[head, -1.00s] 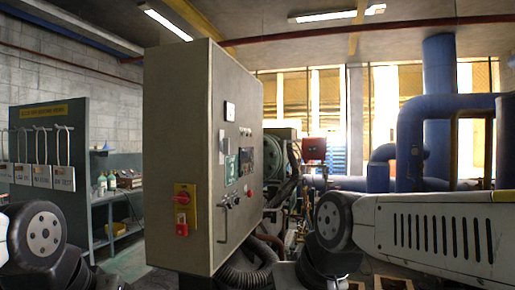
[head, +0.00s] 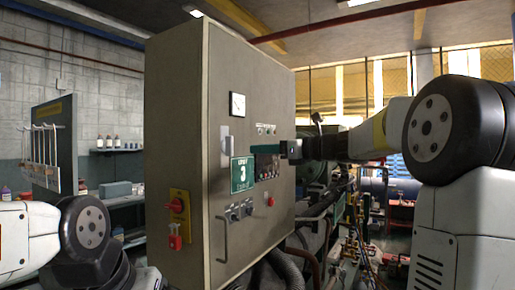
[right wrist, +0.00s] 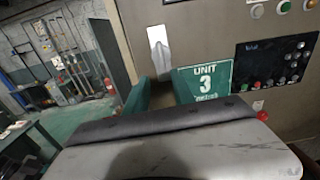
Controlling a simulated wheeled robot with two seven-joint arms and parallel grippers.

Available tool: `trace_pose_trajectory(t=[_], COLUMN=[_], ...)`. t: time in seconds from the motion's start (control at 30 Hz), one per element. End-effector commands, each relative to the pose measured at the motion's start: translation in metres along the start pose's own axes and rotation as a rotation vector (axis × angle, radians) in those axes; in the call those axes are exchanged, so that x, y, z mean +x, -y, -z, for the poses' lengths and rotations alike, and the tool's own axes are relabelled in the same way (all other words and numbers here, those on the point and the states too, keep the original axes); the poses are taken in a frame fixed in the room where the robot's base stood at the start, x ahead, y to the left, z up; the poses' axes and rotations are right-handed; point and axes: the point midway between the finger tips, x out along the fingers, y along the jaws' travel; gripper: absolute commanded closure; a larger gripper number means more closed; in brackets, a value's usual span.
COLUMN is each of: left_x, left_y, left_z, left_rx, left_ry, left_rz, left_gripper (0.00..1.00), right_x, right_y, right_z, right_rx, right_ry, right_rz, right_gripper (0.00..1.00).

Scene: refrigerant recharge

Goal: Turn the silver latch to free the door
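The silver latch (head: 229,145) is on the left part of the grey cabinet door (head: 265,90), below a white gauge and above the green UNIT 3 sign. In the right wrist view the latch (right wrist: 158,48) stands close to upright, ahead of the fingertips. My right gripper (head: 264,140) reaches in from the right before the door. Its green fingers show apart in the right wrist view (right wrist: 161,88), with nothing between them, short of the latch. The door looks closed. My left arm shows at the lower left; its gripper is out of frame.
A bar handle (head: 223,240) stands out low on the door. A yellow plate with a red switch (head: 180,215) is on the cabinet's left side. Buttons and a dark panel sit right of the sign. Hoses and pipes (head: 345,240) crowd the right of the cabinet.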

Motion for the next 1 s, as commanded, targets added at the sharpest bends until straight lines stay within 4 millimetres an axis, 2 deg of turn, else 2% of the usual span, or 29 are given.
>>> trace_pose_trajectory(t=[0.1,0.27,0.9,0.93,1.0], left_x=[0.000,0.000,0.000,0.000,0.000], left_y=[0.000,0.000,0.000,0.000,0.000], left_z=[0.000,0.000,0.000,0.000,0.000], left_rx=[0.000,0.000,0.000,0.000,0.000], left_ry=[0.000,0.000,0.000,0.000,0.000], left_rz=[0.000,0.000,0.000,0.000,0.000], left_gripper=[0.39,0.39,0.39,0.39,0.39], right_x=[0.004,0.017,0.094,0.095,0.094], right_y=[0.006,0.005,0.005,0.006,0.006], right_z=[-0.006,-0.006,-0.007,-0.007,-0.007], right_rx=[0.039,0.038,0.035,0.035,0.034], right_ry=[0.027,0.027,0.024,0.024,0.023], right_rz=[0.003,0.000,0.001,0.003,0.004], right_gripper=[0.70,0.70,0.70,0.72,0.86])
